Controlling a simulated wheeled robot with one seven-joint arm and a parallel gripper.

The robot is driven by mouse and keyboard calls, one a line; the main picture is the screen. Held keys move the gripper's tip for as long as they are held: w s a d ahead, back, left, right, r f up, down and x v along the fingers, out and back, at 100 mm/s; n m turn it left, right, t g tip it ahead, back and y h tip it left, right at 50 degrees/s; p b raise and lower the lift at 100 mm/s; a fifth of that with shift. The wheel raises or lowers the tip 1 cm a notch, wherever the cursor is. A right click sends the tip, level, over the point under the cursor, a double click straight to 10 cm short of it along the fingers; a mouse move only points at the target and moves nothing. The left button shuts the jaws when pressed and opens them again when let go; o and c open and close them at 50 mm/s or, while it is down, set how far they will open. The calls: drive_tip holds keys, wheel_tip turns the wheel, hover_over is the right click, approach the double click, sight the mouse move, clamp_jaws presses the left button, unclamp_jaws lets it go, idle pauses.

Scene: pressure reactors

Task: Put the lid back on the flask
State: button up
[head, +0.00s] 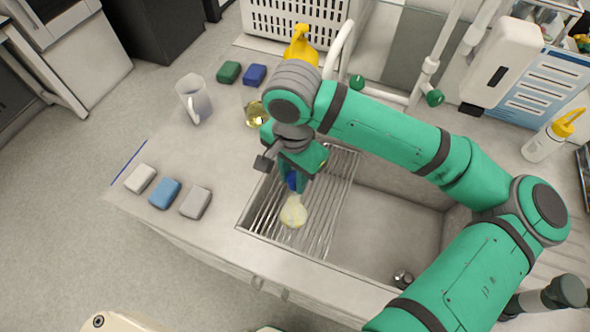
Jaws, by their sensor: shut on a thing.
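My gripper (293,176) points down over the wire rack on the left side of the sink. It is shut on a small blue piece that looks like the lid (292,181); my arm hides much of it. A pale yellow, rounded flask (293,213) shows on the rack just below the blue piece in the picture. I cannot tell whether the lid touches the flask's neck, which is hidden. A second glass vessel with yellow liquid (255,115) stands on the counter behind my wrist, partly covered by it.
The sink (400,225) has a wire rack (335,205) over its left part. A clear jug (194,100), green (229,72) and blue (254,74) blocks, and three sponge-like blocks (165,192) lie to the left. A faucet and pipes stand behind. Counter between jug and sponges is clear.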

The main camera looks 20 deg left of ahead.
sight(293, 189)
drive_tip(key=shift+f, duration=2.2)
drive_tip(key=shift+s, duration=0.15)
drive_tip(key=shift+f, duration=0.2)
idle(0.8)
drive_tip(key=o, duration=1.6)
drive_tip(key=shift+r, duration=3.55)
